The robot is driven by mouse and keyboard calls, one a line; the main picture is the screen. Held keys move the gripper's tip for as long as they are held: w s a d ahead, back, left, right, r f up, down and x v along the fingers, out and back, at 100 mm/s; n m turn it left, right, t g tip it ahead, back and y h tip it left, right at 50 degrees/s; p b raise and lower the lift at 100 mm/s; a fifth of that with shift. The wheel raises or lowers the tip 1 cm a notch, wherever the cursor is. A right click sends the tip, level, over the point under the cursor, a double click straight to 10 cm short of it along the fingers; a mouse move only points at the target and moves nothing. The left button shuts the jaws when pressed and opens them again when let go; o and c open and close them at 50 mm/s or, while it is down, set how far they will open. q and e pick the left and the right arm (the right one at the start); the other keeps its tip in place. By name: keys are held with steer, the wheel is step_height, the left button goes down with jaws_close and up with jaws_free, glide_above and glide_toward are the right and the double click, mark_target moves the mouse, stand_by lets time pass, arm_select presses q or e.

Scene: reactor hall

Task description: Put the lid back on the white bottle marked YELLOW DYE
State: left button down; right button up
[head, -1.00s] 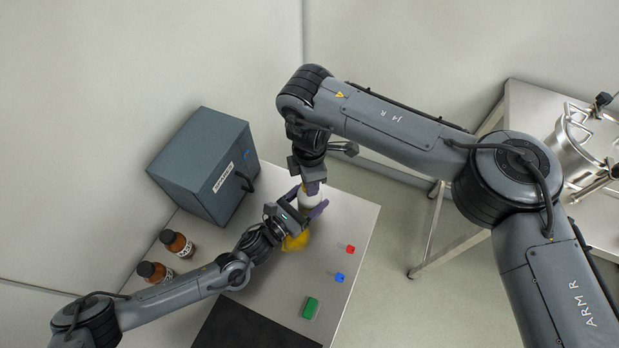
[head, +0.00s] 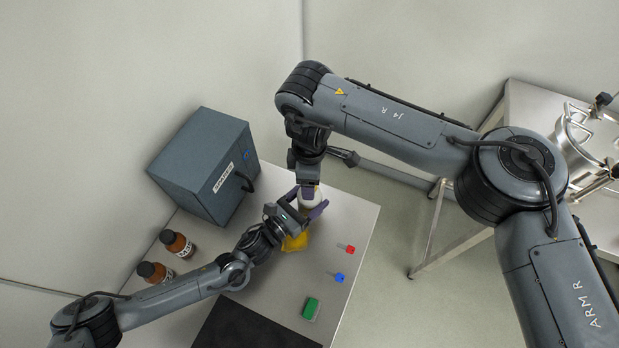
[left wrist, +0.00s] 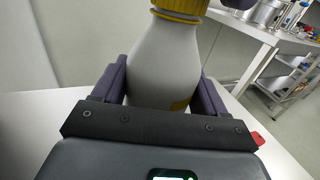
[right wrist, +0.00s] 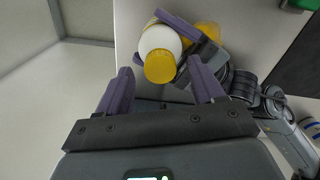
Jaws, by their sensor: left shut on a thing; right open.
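The white bottle (head: 310,198) stands upright near the table's far end, held by my left gripper (head: 306,207). In the left wrist view, the gripper's purple fingers are on either side of the bottle's body (left wrist: 165,58). A yellow lid (left wrist: 180,8) sits on its neck; it also shows in the right wrist view (right wrist: 160,66), seated on the bottle. My right gripper (right wrist: 162,80) is open, with its fingers apart near the lid and holding nothing. The YELLOW DYE marking is not readable; only a yellow label patch (left wrist: 180,104) shows.
A yellow cloth-like lump (head: 295,242) lies beside the bottle under my left gripper. A grey box (head: 205,168) and two brown bottles (head: 177,243) (head: 154,272) stand left. Red (head: 346,249), blue (head: 339,277) and green (head: 311,308) items lie right. A dark mat (head: 250,330) is in front.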

step_height(320, 180, up, 11)
steer(key=shift+r, duration=0.15)
stand_by(0.4)
arm_select(q)
jaws_free()
steer(key=p+v, duration=0.1)
steer(key=v, duration=1)
steer(key=shift+d, duration=0.1)
arm_select(e)
steer(key=shift+r, duration=0.6)
